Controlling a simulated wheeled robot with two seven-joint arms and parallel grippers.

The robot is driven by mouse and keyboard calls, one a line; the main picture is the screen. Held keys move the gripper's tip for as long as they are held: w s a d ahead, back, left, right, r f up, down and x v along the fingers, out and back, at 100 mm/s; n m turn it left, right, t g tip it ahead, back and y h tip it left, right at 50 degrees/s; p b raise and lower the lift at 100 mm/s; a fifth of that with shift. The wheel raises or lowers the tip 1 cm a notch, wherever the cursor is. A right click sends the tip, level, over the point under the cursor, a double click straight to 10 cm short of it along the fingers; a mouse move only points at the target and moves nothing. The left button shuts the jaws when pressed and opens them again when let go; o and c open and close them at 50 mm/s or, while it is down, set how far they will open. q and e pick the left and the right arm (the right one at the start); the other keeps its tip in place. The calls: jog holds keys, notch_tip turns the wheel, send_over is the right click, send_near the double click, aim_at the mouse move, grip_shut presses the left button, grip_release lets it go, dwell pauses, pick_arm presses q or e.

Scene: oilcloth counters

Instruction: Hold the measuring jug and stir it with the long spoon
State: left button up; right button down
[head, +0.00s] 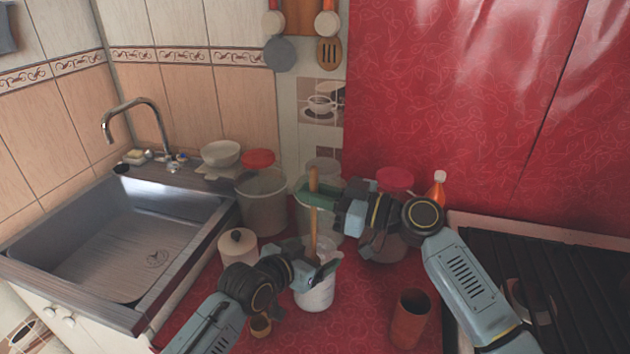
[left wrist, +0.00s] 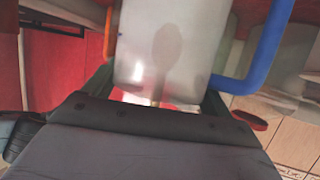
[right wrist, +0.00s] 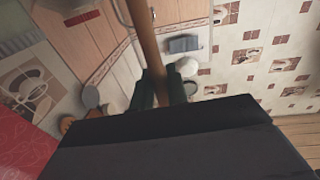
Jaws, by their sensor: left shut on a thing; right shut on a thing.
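The measuring jug (head: 315,293) is pale and translucent and stands upright on the red counter. My left gripper (head: 318,270) is shut on it near the top. It fills the upper middle of the left wrist view (left wrist: 190,50), with a blue handle at right. My right gripper (head: 315,195) is shut on the wooden handle of the long spoon (head: 313,228), above the jug. The handle also shows between the fingers in the right wrist view (right wrist: 147,45). The spoon is nearly upright, its lower end in the jug; a dark oval shows through the jug's wall.
A white lidded pot (head: 238,248) and a small brown cup (head: 260,325) stand left of the jug. A brown cylinder (head: 409,318) stands at right, before the stove (head: 540,285). Clear canisters (head: 264,205) line the back. The sink (head: 130,240) is at left.

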jog(key=shift+f, duration=3.65)
